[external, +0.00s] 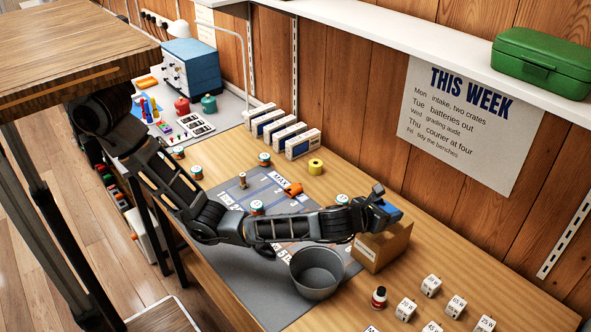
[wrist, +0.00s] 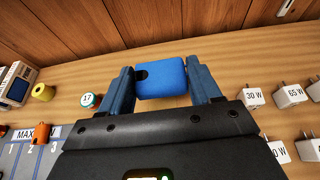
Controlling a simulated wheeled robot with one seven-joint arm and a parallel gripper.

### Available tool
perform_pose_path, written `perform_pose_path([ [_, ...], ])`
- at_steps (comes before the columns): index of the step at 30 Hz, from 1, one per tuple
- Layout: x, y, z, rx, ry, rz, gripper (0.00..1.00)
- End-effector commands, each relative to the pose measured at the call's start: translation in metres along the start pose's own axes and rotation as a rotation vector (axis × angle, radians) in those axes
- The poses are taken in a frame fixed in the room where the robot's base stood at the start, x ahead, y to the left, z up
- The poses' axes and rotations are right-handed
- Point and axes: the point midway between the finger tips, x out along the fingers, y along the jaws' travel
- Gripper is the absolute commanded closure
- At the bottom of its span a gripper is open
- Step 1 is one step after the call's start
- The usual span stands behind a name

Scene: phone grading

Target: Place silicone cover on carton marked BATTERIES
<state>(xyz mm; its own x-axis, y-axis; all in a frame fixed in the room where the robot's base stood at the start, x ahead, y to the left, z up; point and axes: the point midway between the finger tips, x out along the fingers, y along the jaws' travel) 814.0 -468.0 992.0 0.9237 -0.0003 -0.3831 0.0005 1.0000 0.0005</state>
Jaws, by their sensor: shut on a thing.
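The blue silicone cover (wrist: 160,79) has a dark oval opening near one edge. It sits between the two fingers of my gripper (wrist: 161,88), which is shut on it. In the external view the blue cover (external: 394,212) shows at the tip of my gripper (external: 387,206), at the top of a brown carton (external: 385,246). Whether the cover touches the carton or hangs just above it, I cannot tell. The carton has a pale label on its front that is too small to read. The carton does not show in the wrist view.
A grey bin (external: 316,274) stands left of the carton, on the grey mat (external: 225,262). An orange case (external: 293,189) and a yellow roll (external: 315,167) lie further back.

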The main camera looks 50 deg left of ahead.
Motion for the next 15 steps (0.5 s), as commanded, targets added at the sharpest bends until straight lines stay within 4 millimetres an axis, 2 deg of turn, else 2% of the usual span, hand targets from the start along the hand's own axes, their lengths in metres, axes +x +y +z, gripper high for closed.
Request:
perform_pose_path([
  [3, 0.013, 0.007, -0.003, 0.000, 0.001, 0.001, 0.66],
  [8, 0.019, 0.009, -0.007, 0.000, 0.001, 0.000, 0.66],
  [15, 0.030, 0.008, -0.036, 0.003, 0.001, 0.000, 0.66],
])
